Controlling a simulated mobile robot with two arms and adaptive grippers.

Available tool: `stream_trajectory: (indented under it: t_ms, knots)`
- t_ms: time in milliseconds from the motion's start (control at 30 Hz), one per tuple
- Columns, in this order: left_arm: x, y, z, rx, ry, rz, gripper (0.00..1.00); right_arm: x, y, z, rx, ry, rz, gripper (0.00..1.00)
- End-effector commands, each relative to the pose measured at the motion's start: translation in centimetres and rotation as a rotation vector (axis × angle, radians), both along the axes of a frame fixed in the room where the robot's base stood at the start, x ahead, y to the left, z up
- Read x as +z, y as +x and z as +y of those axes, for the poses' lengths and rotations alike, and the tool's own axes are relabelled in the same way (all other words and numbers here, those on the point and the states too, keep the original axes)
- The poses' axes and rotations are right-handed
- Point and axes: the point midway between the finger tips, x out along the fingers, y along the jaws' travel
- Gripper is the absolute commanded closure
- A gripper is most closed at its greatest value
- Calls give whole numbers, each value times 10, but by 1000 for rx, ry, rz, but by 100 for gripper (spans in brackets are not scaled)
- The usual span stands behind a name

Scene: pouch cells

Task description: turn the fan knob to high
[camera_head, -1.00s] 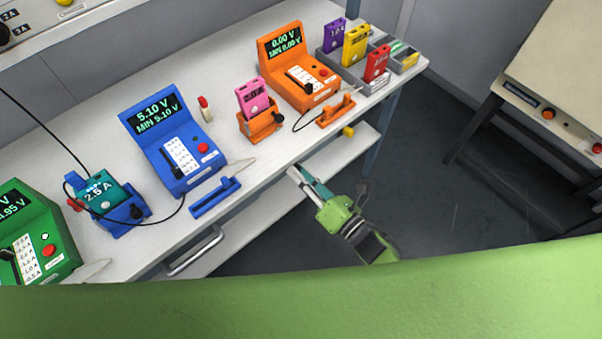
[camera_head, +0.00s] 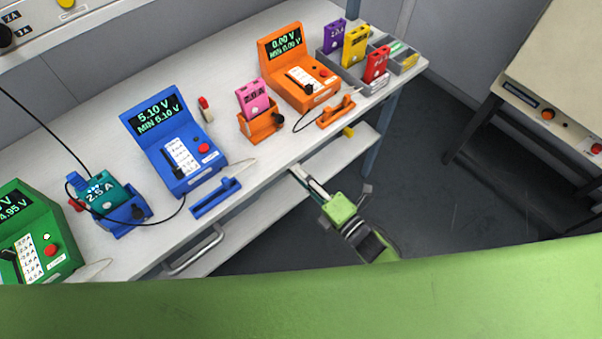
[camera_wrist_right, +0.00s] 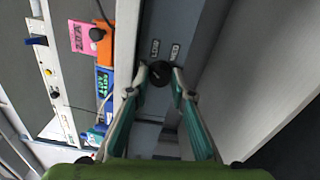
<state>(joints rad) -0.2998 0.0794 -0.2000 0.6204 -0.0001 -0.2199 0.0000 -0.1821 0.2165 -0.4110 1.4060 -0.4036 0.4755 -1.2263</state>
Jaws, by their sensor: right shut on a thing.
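The fan knob (camera_wrist_right: 159,73) is a small round black knob on a grey panel (camera_wrist_right: 190,22) in the right wrist view. The labels LOW and MED are printed beside it; no HIGH label is readable. A faint light mark shows on the knob, but its exact direction is unclear. My right gripper (camera_wrist_right: 159,80) is shut on the knob, with one finger on each side. In the head view my right gripper (camera_head: 300,174) is at the bench's front edge, where the knob cannot be seen. My left gripper is not in view.
The white bench (camera_head: 80,92) carries a blue meter (camera_head: 145,145), an orange meter (camera_head: 270,68), a green meter (camera_head: 60,235) and several coloured cells. A drawer handle (camera_head: 195,252) juts out left of my gripper.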

Motion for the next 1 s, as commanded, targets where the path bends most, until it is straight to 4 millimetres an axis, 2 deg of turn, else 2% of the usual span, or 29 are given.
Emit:
stream_trajectory:
  t_ms: [1000]
  knots:
    - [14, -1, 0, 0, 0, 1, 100, 0, 0, -1, -1, 782, 569, 100]
